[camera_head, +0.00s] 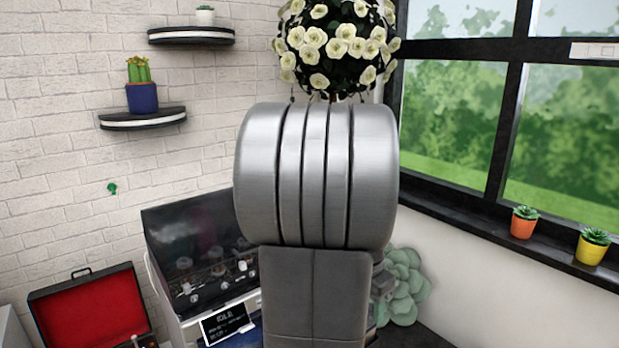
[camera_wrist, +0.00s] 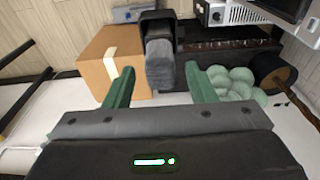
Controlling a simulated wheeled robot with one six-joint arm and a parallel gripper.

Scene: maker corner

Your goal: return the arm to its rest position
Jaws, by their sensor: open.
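My gripper (camera_wrist: 160,85) shows in the wrist view with its two green fingers wide apart. It is open, with nothing held between the fingers. Beyond the fingers, a dark grey rounded part of my own body stands in the middle of the wrist view. In the head view, my arm's large silver and grey links fill the centre and hide what lies behind them. The gripper itself does not show in the head view.
A cardboard box (camera_wrist: 100,60) lies beyond the left finger. A green succulent (camera_head: 402,290) sits right of my arm. A machine with a dark lid (camera_head: 195,240) and an open red-lined case (camera_head: 95,310) stand left. Potted plants line the windowsill (camera_head: 480,228).

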